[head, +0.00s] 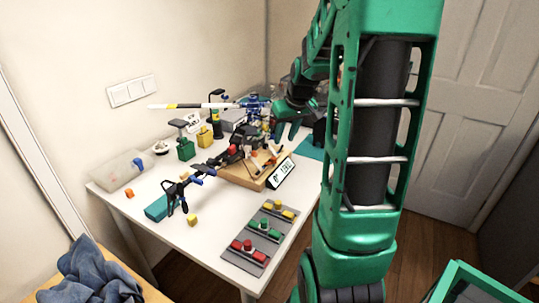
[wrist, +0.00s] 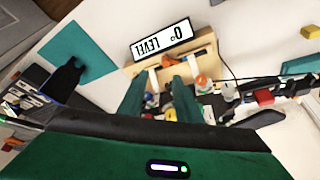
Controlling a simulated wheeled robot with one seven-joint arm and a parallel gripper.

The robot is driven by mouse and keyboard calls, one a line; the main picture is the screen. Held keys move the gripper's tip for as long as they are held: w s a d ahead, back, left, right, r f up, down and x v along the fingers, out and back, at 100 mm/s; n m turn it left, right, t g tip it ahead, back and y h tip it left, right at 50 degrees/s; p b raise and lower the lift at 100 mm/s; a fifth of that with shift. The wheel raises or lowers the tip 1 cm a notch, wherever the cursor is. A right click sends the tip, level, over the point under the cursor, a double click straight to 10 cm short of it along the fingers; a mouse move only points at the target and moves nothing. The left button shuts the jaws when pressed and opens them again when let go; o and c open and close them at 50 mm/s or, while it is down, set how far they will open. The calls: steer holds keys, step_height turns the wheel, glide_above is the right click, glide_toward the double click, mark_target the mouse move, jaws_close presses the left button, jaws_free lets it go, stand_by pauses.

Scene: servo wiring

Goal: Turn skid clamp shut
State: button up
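A wooden board (head: 235,174) lies on the white table and carries small fittings. Orange clamp parts show on it in the head view (head: 272,161). In the wrist view, an orange lever (wrist: 204,53) lies across a pale piece near the sign, and a round orange knob (wrist: 203,82) sits closer to my fingers. I cannot tell for sure which is the skid clamp or how far it is turned. My gripper (wrist: 160,92) is above the board with its two green fingers apart and nothing seen between them. The fingers hide part of the board.
A "0° LEVEL" sign (head: 281,173) stands at the board's edge. A dark model with arms (head: 178,190) stands left of it. A grey panel (head: 238,261) with coloured blocks lies at the front. Clutter crowds the back.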

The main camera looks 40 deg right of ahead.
mark_target(273, 158)
steer(key=shift+o, duration=0.5)
steer(key=shift+w+a+f, duration=0.1)
steer(key=shift+w+a, duration=0.3)
steer(key=shift+a, duration=0.2)
steer(key=x, duration=1)
steer(key=shift+w+f, duration=0.1)
steer(key=shift+f, duration=0.15)
steer(key=shift+c, duration=0.7)
jaws_close()
